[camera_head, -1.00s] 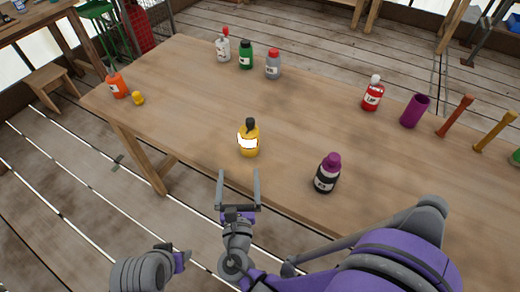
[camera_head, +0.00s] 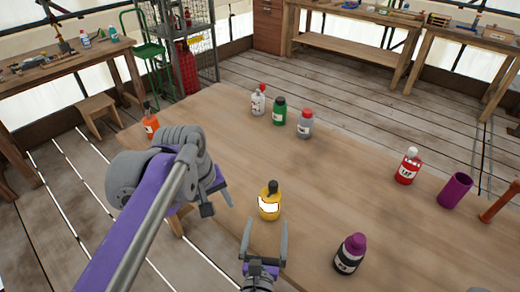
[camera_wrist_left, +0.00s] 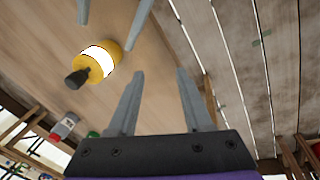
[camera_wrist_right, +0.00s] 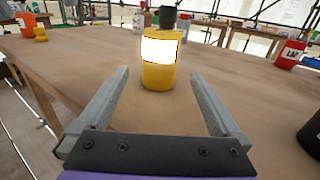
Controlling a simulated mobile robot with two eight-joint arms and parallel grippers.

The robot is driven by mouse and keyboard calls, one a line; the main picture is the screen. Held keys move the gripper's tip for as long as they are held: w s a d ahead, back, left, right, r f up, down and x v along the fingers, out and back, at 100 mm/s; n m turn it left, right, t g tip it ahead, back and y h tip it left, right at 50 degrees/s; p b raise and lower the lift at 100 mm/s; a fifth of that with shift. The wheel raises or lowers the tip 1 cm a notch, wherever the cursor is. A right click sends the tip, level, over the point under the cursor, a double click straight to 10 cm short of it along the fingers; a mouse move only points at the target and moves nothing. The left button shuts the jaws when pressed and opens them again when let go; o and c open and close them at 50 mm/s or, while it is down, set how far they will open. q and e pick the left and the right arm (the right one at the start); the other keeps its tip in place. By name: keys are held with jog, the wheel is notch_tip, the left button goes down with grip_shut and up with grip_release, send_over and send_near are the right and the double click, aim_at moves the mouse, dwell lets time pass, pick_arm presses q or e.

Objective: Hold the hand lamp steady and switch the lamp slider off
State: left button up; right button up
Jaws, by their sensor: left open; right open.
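The hand lamp (camera_head: 269,203) appears as a yellow body with a bright white panel and a dark top, upright near the table's front edge. It also shows in the left wrist view (camera_wrist_left: 97,62) and the right wrist view (camera_wrist_right: 160,68). No slider can be made out on it. My right gripper (camera_head: 265,224) is open and empty on the near side of the lamp, its fingers pointing at it. My left gripper (camera_head: 216,196) is open and empty, left of the lamp and apart from it. Its open fingers (camera_wrist_left: 153,72) show in the left wrist view.
A purple-topped black bottle (camera_head: 350,253) stands right of my right gripper. Green (camera_head: 279,111), grey (camera_head: 305,124) and white (camera_head: 258,100) bottles stand at the back. A red bottle (camera_head: 408,167) and a purple cup (camera_head: 455,190) are farther right. The table (camera_head: 340,180) between is clear.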

aim_at(271, 197)
pick_arm(q)
jog(key=w+d+r+n+g+h, duration=0.2)
jog(key=w+d+r+n+g, duration=0.1)
jog(key=w+d+r+n, duration=0.3)
jog(key=w+d+r, duration=0.2)
jog(key=w+d, duration=0.1)
jog(key=w, duration=0.1)
jog(key=shift+w+r+n+g, duration=0.3)
jog(key=shift+r+n+g, duration=0.05)
jog(key=shift+n+g, duration=0.05)
pick_arm(e)
jog(key=w, duration=0.7)
jog(key=w+d, duration=0.1)
jog(key=w, duration=0.2)
jog(key=shift+w, duration=0.4)
jog(key=shift+c, duration=0.3)
